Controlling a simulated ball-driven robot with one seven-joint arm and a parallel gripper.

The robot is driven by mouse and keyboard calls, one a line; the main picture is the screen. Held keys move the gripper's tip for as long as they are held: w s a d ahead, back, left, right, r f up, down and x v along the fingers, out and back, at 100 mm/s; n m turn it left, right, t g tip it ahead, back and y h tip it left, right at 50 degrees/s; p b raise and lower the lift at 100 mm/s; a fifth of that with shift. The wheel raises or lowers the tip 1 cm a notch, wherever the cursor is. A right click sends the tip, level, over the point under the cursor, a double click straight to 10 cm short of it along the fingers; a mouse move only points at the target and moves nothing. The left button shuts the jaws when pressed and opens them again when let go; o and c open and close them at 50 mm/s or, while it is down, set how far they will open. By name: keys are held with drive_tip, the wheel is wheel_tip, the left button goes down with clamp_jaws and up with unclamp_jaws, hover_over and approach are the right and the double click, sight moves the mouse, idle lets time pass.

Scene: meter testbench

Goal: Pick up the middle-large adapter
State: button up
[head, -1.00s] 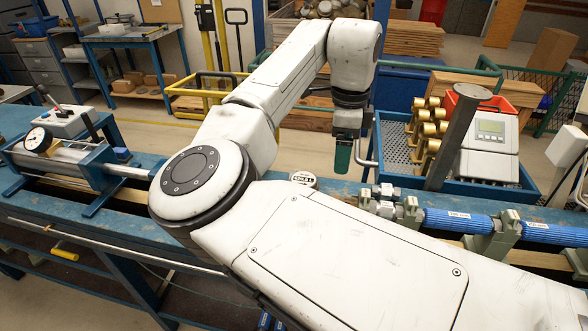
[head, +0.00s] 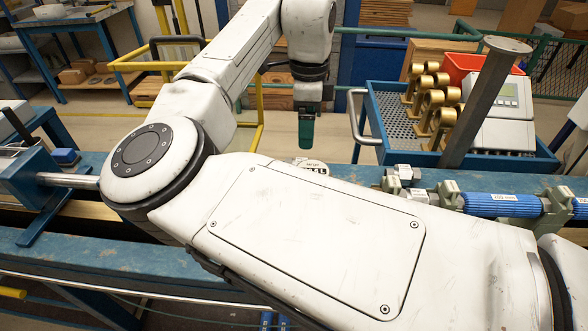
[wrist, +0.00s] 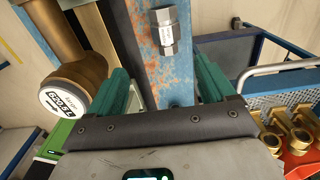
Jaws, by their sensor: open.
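Several gold adapters (head: 430,103) stand in rows on the perforated tray of a blue cart at the right; they also show at the right edge of the wrist view (wrist: 287,125). A short silver hex fitting (wrist: 166,32) lies on the blue bench, beyond my fingers in the wrist view. Silver fittings (head: 404,174) also show on the bench in the head view. I cannot tell which piece is the middle-large adapter. My gripper (head: 306,130), with green fingers, points down above the bench, left of the cart. In the wrist view my gripper (wrist: 160,67) is open and empty.
A brass meter with a white dial (wrist: 57,99) is close left of my fingers. Blue cylinders (head: 500,204) lie clamped along the bench. A grey post (head: 483,100) rises before the cart, beside a red bin (head: 478,66) and a grey display box (head: 500,115).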

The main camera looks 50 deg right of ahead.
drive_tip(key=shift+w+d+f, duration=0.1)
drive_tip(key=shift+w+f, duration=0.15)
drive_tip(key=shift+f, duration=0.5)
wheel_tip(320, 180, down, 5)
drive_tip(key=shift+r, duration=0.1)
drive_tip(key=shift+w+d+f+p, duration=0.15)
drive_tip(key=shift+f+p, duration=0.05)
drive_tip(key=shift+f, duration=1.1)
drive_tip(key=shift+w+d+f+p, duration=0.1)
drive_tip(key=shift+d+f+p, duration=0.05)
drive_tip(key=shift+f, duration=1.15)
drive_tip(key=shift+c, duration=0.4)
drive_tip(key=c, duration=1.3)
